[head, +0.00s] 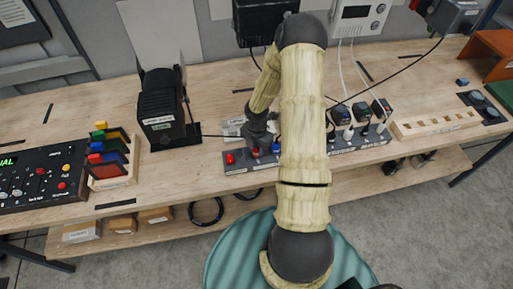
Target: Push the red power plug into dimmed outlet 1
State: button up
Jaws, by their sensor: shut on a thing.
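My gripper (259,144) points down over the left part of a dark power strip (238,169) on the wooden bench. It is shut on what looks like the red power plug (255,152), of which only a small red patch shows under the fingers. I cannot tell how far the plug is above or inside the strip. A red switch (230,158) sits at the strip's left end, and a small blue part (276,147) shows just right of the gripper. My arm hides the middle of the strip. Outlet 1 and any dimming cannot be made out.
Black and white plugs (361,112) with cables stand in the strip's right part. A wooden slotted rack (436,124) lies further right. A black device (163,113) stands left, near coloured cards (107,152) in a holder and a control panel (42,178).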

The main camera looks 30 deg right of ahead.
jog(key=shift+f, duration=0.3)
jog(key=o, duration=1.2)
jog(key=shift+c, duration=0.2)
notch_tip(320, 180, up, 17)
jog(key=b, duration=0.1)
jog(key=shift+r+b, duration=0.2)
jog(key=shift+b, duration=0.1)
